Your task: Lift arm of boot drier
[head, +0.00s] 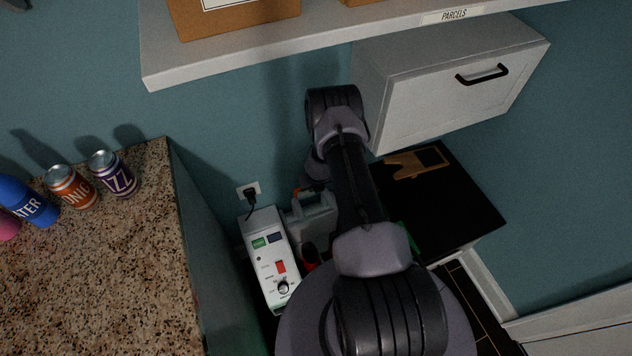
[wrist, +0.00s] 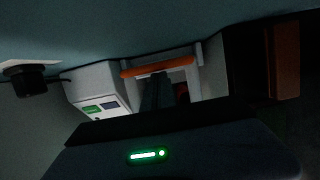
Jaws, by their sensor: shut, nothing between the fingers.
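The boot drier is a white box with a control panel (head: 268,258), low on the floor beside the counter. Its panel has a green display, a red switch and a dark knob. Its panel end also shows in the wrist view (wrist: 101,108). A pale frame (head: 318,218) stands beside the box. In the wrist view an orange bar (wrist: 160,67) runs across the frame's top. My gripper (wrist: 158,90) is shut and empty, its dark fingers in front of the frame below the bar. I cannot tell whether they touch it. In the head view my arm hides the gripper.
A speckled counter (head: 110,290) with cans stands at left. A plug sits in a wall socket (head: 249,190) behind the drier. A shelf (head: 240,55) and a white cabinet (head: 450,90) hang above. A black-topped unit (head: 450,205) stands to the right of my arm.

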